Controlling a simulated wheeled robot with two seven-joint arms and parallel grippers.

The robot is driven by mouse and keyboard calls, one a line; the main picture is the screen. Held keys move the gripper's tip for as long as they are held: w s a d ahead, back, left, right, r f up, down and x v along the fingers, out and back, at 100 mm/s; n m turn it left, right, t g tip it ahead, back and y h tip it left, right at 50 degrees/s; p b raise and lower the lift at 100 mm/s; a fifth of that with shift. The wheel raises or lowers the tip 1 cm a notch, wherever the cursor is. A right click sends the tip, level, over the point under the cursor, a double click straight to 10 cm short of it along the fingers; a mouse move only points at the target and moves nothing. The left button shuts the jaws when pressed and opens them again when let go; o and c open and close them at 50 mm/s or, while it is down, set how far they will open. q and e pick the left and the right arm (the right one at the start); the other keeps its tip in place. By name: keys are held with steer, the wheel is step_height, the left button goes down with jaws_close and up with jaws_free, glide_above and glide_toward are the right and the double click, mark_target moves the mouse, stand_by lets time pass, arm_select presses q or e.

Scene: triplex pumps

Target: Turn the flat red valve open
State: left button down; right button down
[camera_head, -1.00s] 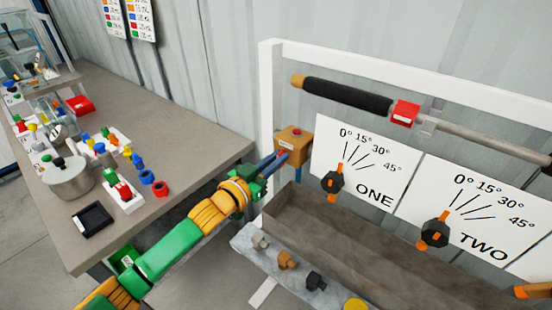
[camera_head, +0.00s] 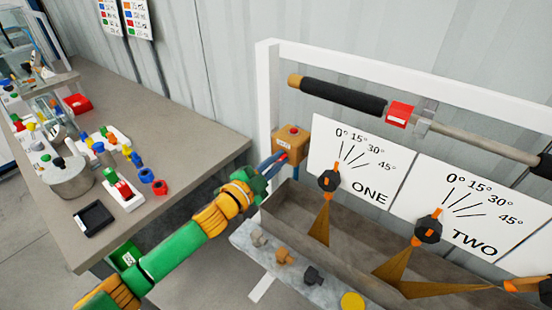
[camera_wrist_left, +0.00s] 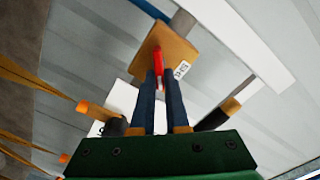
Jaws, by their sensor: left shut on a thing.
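The flat red valve (camera_head: 284,157) is a small red handle on the front of an orange box (camera_head: 291,139) at the left post of the white frame. My left gripper (camera_head: 279,160) reaches it from the lower left, its blue fingers closed around it. In the left wrist view, the red handle (camera_wrist_left: 158,66) shows between the blue fingertips, against the orange box (camera_wrist_left: 165,50). The fingers hide part of the handle. My right gripper is in neither view.
Brown streams (camera_head: 319,226) fall from the black and orange nozzles at panels ONE (camera_head: 369,190) and TWO (camera_head: 475,240) into the trough (camera_head: 275,217). A grey workbench (camera_head: 190,133) with small parts stands at the left. A horizontal bar (camera_head: 470,139) crosses above the panels.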

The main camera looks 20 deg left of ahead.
arm_select(q)
steer(key=shift+d+f+m, duration=0.1)
steer(key=shift+f+m, duration=0.1)
steer(key=shift+m, duration=1.65)
steer(key=shift+f+m, duration=0.15)
steer(key=shift+m, duration=2)
steer(key=c, duration=0.9)
jaws_free()
steer(key=b+v, duration=0.1)
steer(key=v, duration=0.6)
steer(key=shift+b, duration=0.4)
